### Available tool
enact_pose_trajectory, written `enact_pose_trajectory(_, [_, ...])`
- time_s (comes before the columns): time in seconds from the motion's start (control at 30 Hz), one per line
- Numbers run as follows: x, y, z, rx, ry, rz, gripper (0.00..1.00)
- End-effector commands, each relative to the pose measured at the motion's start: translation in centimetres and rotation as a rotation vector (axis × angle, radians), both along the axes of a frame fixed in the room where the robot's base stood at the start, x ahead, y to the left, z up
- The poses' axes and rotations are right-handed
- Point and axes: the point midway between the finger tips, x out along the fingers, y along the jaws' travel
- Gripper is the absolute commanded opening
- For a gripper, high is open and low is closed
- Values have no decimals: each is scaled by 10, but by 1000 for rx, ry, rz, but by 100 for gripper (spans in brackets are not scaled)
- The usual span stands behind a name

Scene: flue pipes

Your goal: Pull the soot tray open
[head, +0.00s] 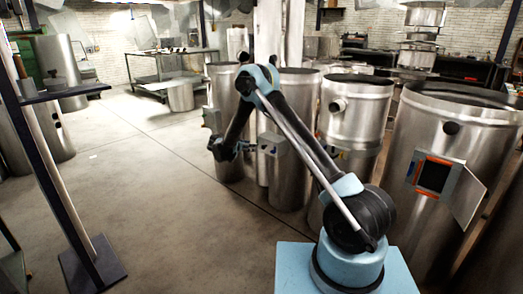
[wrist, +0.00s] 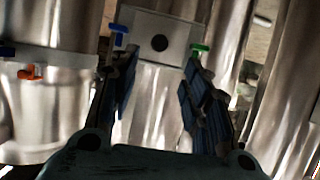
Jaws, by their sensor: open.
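A pale grey box front with a dark round spot (wrist: 159,42) is straight ahead in the wrist view, against a shiny metal pipe. It looks like the soot tray, though I cannot tell whether the spot is a knob or a hole. In the head view a small grey box (head: 273,145) juts from the pipes just right of my gripper (head: 250,147). In the wrist view my gripper (wrist: 158,65) is open, with one dark finger on each side below the box front. Nothing shows between the fingers. I cannot tell whether they touch the box.
A wide metal drum (head: 448,130) at the right has an open hatch with an orange rim (head: 434,176); its door (head: 467,197) sticks out. Small blue (wrist: 118,32) and green (wrist: 200,49) pieces show near my fingertips. A dark post (head: 45,170) stands at left. The middle floor is clear.

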Motion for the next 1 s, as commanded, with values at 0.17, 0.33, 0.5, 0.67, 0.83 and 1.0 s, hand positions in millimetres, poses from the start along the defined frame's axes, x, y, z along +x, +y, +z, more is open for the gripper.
enact_pose_trajectory(0.17, [24,-20,-13,-1,1,-3,44])
enact_pose_trajectory(0.33, [46,-37,-24,0,0,-3,44])
enact_pose_trajectory(0.5, [66,-52,-34,-1,0,-2,44])
enact_pose_trajectory(0.67, [79,-62,-41,-1,1,-1,44])
enact_pose_trajectory(0.83, [86,-68,-45,0,0,-1,44])
enact_pose_trajectory(1.0, [87,-68,-45,-1,1,-1,44])
